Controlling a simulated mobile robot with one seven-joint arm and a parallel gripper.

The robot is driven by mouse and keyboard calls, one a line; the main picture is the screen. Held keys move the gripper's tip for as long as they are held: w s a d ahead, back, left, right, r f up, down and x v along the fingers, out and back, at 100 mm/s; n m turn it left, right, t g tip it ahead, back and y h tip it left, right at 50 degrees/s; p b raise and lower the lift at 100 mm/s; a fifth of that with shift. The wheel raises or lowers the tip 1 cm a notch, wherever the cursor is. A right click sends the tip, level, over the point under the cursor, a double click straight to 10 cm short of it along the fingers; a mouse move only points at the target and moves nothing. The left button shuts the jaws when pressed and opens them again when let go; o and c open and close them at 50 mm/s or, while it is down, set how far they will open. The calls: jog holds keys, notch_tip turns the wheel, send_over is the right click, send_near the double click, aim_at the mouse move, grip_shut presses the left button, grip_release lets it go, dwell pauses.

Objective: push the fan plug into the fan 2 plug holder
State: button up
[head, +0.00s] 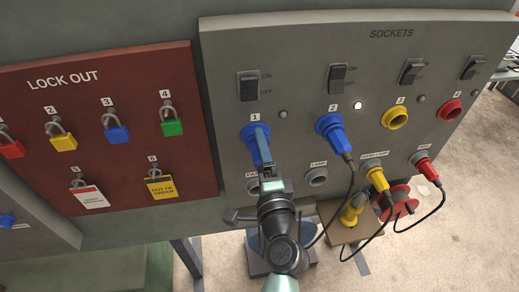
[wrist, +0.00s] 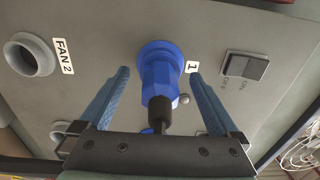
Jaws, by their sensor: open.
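A blue plug (wrist: 160,85) with a black cable end (wrist: 160,112) sits in the blue socket numbered 1 (head: 247,130). In the head view my gripper mostly covers this plug. My gripper (wrist: 160,73) is open, with one blue finger on each side of the plug and a visible gap to each. It also shows in the head view (head: 262,132), in front of socket 1. The fan 2 plug holder (wrist: 28,55) is a grey, empty ring beside its FAN 2 label (wrist: 63,56), left of the plug in the wrist view. In the head view it is partly hidden below socket 1.
Socket 2 (head: 323,121) holds another blue plug (head: 336,140) with a hanging black cable. The yellow socket 3 (head: 395,118) and red socket 4 (head: 451,110) are empty. A grey lamp holder (head: 317,177) is empty. Yellow (head: 378,180) and red (head: 427,171) plugs sit in lower holders.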

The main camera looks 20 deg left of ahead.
grip_shut()
dwell(0.6)
jog(key=shift+s+d, duration=0.1)
jog(key=shift+b+v, duration=0.3)
jog(key=shift+v, duration=2.6)
jog(key=shift+b+v, duration=0.5)
jog(key=shift+v, duration=1.95)
jog(key=shift+f, duration=0.1)
